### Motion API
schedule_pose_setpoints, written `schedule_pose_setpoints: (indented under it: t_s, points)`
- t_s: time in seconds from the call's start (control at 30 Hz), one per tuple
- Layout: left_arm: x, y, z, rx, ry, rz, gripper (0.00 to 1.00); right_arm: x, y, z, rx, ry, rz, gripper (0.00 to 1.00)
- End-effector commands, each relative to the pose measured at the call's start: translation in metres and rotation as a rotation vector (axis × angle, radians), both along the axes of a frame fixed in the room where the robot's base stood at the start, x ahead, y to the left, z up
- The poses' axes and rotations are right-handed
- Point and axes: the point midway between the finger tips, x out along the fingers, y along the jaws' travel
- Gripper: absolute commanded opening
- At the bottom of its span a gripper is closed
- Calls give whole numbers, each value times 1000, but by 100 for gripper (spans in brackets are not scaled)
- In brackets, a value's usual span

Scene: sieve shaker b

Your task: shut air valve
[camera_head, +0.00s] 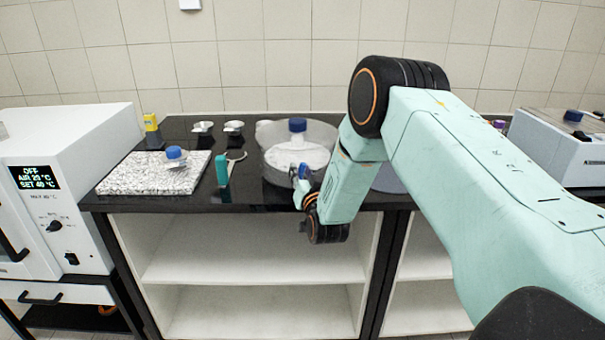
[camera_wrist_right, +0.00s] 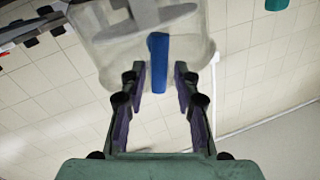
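A clear round vessel (camera_head: 272,168) with a blue knob on top stands near the front edge of the black bench. A small blue handle (camera_head: 303,171), likely its air valve, shows on the vessel's front right side. My right gripper (camera_head: 302,187) is at this handle, partly hidden by its own wrist. In the right wrist view the blue handle (camera_wrist_right: 157,62) is an upright bar between the fingertips of my open gripper (camera_wrist_right: 159,78). A gap shows on either side of the bar, so the fingers do not appear to touch it. My left gripper is in neither view.
On the bench left of the vessel are a speckled slab (camera_head: 135,180) with a blue-topped item, a green-handled tool (camera_head: 221,170) and small metal dishes (camera_head: 233,127). An oven (camera_head: 62,180) stands far left, a white device (camera_head: 550,150) far right. Open shelves (camera_head: 250,250) lie below.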

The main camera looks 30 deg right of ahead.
Motion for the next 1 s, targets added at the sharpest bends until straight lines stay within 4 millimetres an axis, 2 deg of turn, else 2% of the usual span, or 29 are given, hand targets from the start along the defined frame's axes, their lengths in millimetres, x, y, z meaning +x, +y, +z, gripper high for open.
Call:
schedule_pose_setpoints:
  t_s: [0.03, 0.33, 0.73, 1.0]
  points:
    - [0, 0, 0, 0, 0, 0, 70, 0, 0, 0, 0, 0, -1, 24]
    - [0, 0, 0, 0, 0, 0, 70, 0, -1, 0, 0, 0, -1, 0]
    - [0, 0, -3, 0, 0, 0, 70, -1, -1, -2, 18, -9, -1, 0]
    - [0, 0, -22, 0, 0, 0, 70, -3, -4, -7, 136, -82, 0, 0]
